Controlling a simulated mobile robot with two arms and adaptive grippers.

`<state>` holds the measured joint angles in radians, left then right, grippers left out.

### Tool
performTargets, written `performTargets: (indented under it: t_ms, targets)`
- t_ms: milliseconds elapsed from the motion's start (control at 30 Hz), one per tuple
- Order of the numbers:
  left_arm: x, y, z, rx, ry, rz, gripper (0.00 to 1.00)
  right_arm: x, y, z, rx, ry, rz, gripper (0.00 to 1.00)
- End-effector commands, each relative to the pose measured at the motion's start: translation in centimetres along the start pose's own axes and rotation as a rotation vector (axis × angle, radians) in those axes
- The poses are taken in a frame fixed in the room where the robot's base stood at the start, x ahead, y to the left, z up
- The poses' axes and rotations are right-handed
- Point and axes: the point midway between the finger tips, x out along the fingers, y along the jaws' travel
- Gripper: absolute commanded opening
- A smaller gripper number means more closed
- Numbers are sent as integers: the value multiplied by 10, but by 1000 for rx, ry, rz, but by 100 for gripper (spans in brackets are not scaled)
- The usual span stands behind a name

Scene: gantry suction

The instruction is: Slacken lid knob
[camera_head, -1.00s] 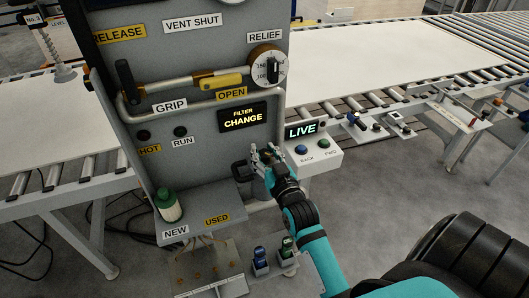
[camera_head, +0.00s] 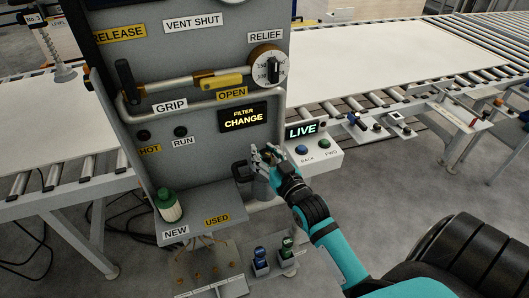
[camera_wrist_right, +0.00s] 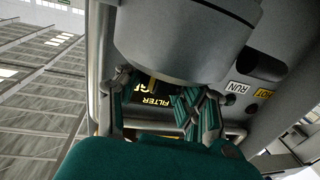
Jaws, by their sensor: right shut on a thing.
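A grey filter canister (camera_head: 262,187) stands low at the front of the panel, with a dark loop handle (camera_head: 240,171) on its left. My right gripper (camera_head: 265,154) is on top of the canister, shut on the lid knob. In the right wrist view the canister (camera_wrist_right: 185,40) shows as a large grey round body at the top. The knob (camera_wrist_right: 157,88) is a small dark piece between the fingers, mostly hidden. The display (camera_head: 243,117) reads FILTER CHANGE. My left gripper is not in view.
A green-topped cartridge (camera_head: 168,205) stands on the shelf (camera_head: 205,203) marked NEW and USED. A control box (camera_head: 318,160) with buttons and a LIVE display is close on the right of my right gripper. A pipe (camera_head: 195,108) crosses the panel above.

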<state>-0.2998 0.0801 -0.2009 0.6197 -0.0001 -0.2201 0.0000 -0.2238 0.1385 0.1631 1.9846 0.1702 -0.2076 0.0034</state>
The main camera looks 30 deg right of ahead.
Motion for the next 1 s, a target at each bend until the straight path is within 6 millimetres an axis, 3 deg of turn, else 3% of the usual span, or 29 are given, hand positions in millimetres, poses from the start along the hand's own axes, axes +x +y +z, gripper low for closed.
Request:
performTargets:
  t_ms: [1000]
  targets:
    - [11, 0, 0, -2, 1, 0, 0, -1, 0, 4, -1, -8, -207, 1]
